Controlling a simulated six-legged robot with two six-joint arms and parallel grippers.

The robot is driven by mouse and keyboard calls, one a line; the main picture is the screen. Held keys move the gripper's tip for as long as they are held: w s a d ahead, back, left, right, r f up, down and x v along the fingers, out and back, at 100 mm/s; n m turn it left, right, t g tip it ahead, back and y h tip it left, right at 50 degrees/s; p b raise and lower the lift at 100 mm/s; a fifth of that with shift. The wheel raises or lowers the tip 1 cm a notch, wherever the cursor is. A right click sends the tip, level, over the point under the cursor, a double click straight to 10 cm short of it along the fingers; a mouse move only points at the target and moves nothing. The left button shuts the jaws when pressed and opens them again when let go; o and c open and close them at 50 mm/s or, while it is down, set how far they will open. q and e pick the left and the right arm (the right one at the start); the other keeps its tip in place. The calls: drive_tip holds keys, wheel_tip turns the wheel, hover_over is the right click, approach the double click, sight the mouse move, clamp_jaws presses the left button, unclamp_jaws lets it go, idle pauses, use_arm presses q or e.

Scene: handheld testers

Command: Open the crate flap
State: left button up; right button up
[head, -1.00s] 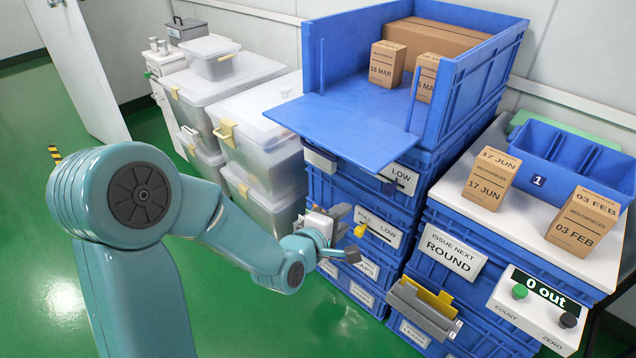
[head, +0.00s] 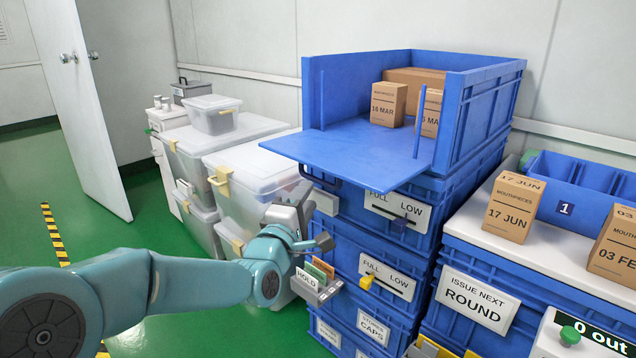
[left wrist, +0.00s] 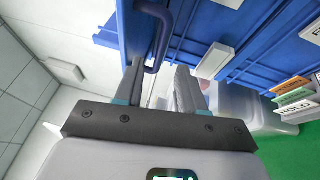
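The top blue crate (head: 480,105) stands on a stack. Its flap (head: 350,152) is a flat blue panel sticking out level from the crate's open front. A dark blue handle (head: 320,180) shows under the flap; a blue bar handle (left wrist: 165,35) also shows in the left wrist view, just beyond and partly between my fingertips. My left gripper (head: 312,215) is below the flap's left front part. Its fingers (left wrist: 158,78) are apart, with nothing clearly held; whether they touch the handle I cannot tell. My right gripper is in neither view.
Cartons (head: 388,103) stand inside the top crate. Lidded clear boxes (head: 250,180) stand left of the stack. A small holder marked HOLD (head: 318,285) juts out below my gripper. A white-topped bench (head: 560,265) with cartons is at right. Green floor is free at left.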

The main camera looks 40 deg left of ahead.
sight(317, 181)
use_arm(q)
drive_tip(key=x, duration=0.7)
drive_tip(key=shift+w+a, duration=0.1)
drive_tip(key=shift+w, duration=0.2)
drive_tip(key=shift+r, duration=0.1)
clamp_jaws()
